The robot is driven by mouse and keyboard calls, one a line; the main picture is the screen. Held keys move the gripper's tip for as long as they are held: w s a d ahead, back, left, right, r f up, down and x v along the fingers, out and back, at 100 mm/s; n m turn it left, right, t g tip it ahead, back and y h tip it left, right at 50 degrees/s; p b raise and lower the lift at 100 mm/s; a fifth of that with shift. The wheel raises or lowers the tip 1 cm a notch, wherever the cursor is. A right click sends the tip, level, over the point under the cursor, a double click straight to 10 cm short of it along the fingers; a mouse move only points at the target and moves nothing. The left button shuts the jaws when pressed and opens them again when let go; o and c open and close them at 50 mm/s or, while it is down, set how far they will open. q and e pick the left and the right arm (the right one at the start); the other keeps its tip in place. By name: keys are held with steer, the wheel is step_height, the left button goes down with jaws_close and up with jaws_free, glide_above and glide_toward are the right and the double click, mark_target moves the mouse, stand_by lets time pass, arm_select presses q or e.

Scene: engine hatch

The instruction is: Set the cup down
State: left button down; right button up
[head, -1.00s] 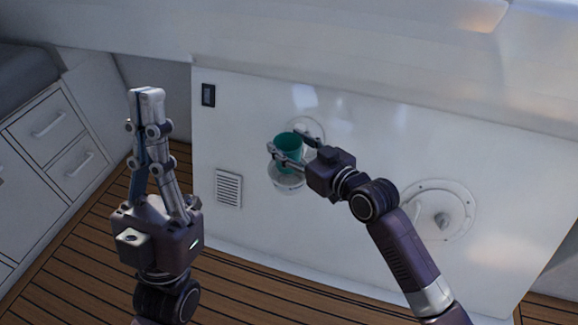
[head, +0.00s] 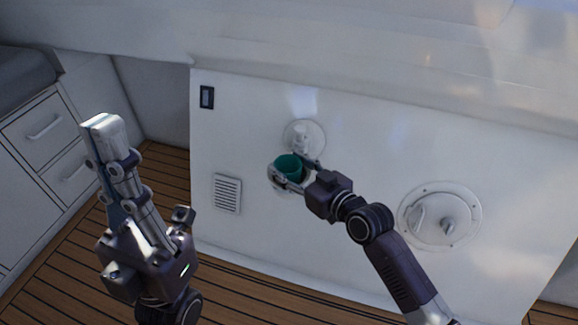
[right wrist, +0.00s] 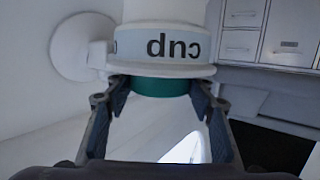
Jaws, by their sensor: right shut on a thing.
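The green cup (head: 289,165) is between the fingers of my right gripper (head: 295,171), close in front of the white wall panel. In the right wrist view, my right gripper (right wrist: 159,88) is shut on the cup, and only a green band of the cup (right wrist: 160,86) shows. This band meets a round white holder (right wrist: 175,68) with the word "cup" upside down in the picture. The rest of the cup is hidden by the holder, so it appears to sit in it. My left gripper (head: 101,122) is shut, empty and raised at the left, away from the cup.
A round wall mount (head: 304,137) is on the panel behind the cup. A round hatch fitting (head: 440,215) is to the right. A vent (head: 227,193) and a dark switch (head: 207,97) are to the left. Drawers (head: 45,130) stand at the far left above a plank floor (head: 60,262).

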steer(key=shift+f, duration=0.2)
steer(key=o, duration=1.3)
steer(key=shift+c, duration=0.2)
